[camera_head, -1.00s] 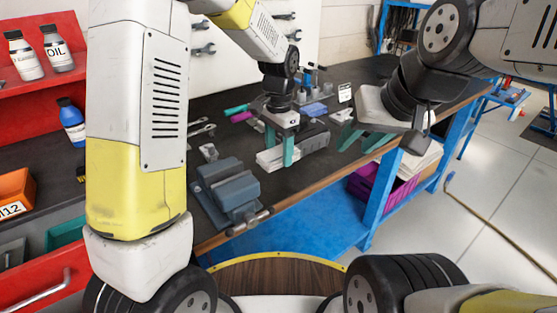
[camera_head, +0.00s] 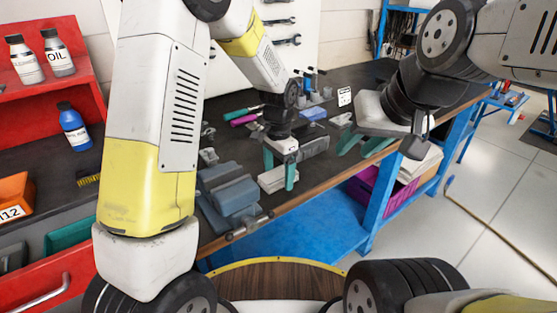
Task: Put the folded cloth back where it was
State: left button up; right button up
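A pale, flat folded item that looks like the folded cloth (camera_head: 272,181) is low at the workbench's front edge. My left gripper (camera_head: 280,171) points down with one teal finger on either side of it and appears shut on it. Whether the cloth touches the bench top is hard to tell. My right gripper (camera_head: 362,146) is open and empty over the bench's front edge, to the right.
A grey ridged block (camera_head: 313,147) lies just right of the cloth. A blue-grey vice (camera_head: 229,192) stands to its left. Behind are a blue item (camera_head: 313,114) and a magenta-handled tool (camera_head: 244,119). A purple crate (camera_head: 374,191) is under the bench (camera_head: 345,165).

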aim_at(278, 175)
pick_arm(q)
jog(key=shift+r, duration=0.1)
jog(key=s+a+r+n+t, duration=0.1)
jog(key=a+r, duration=0.1)
jog(key=r, duration=0.6)
jog(key=s+a+r+n, duration=0.1)
jog(key=s+a+r, duration=0.1)
jog(key=r, duration=0.6)
jog(key=s+a+r+n+t+h, duration=0.1)
jog(key=s+a+n, duration=0.3)
jog(key=s, duration=0.4)
jog(key=s+a+r+n+t+h, duration=0.1)
jog(key=s+a+r+n+t, duration=0.3)
jog(key=s+a, duration=0.2)
jog(key=s, duration=0.2)
jog(key=shift+s+r, duration=0.3)
jog(key=shift+s, duration=0.05)
jog(key=shift+a, duration=0.1)
